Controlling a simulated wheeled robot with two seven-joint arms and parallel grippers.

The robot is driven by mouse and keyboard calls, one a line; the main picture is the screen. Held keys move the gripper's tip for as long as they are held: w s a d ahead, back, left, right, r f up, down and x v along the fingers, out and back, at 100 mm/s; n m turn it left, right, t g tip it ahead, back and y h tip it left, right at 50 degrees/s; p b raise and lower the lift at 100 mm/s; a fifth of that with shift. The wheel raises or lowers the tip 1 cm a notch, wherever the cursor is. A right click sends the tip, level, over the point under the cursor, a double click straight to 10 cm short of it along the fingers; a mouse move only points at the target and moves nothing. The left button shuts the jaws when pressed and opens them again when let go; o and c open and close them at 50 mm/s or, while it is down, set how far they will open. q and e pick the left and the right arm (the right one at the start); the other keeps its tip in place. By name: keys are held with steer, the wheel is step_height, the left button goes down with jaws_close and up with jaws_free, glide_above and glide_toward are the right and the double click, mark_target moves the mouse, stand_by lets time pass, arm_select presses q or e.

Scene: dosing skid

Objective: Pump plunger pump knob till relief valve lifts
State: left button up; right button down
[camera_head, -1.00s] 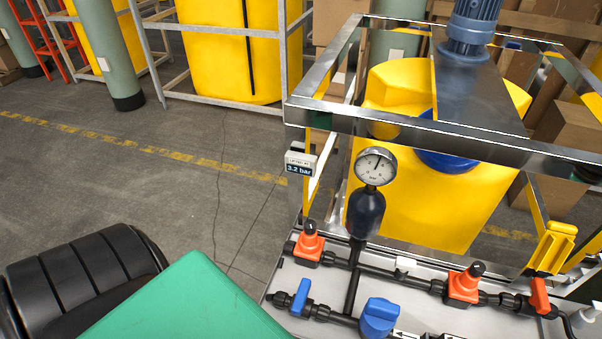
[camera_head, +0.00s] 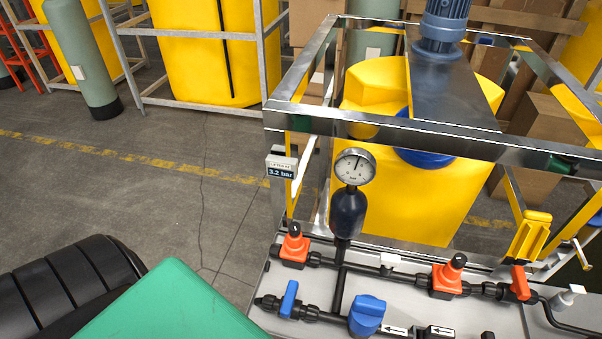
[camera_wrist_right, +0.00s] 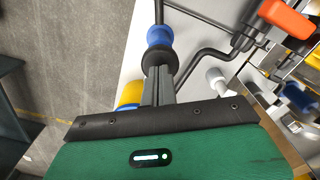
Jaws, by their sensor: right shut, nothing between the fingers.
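My right gripper (camera_wrist_right: 158,100) shows in the right wrist view, its grey fingers shut together with nothing between them. Just beyond the fingertips is a round black knob-like part (camera_wrist_right: 159,57) with a blue collar (camera_wrist_right: 159,36) and a thin rod, likely the plunger pump knob; whether the fingers touch it I cannot tell. In the head view, a pressure gauge (camera_head: 355,166) sits above a dark bulb (camera_head: 348,213), and a small display (camera_head: 281,167) reads 3.2 bar. Two orange valves with black caps (camera_head: 294,247) (camera_head: 448,277) sit on the pipework; which one is the relief valve is unclear. My left gripper is not in view.
A steel frame (camera_head: 400,130) surrounds a yellow tank (camera_head: 400,205) behind the pipes. Open floor (camera_head: 130,210) lies left of the skid.

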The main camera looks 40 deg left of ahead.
steer(key=shift+r+p, duration=1.3)
steer(key=shift+r, duration=1.75)
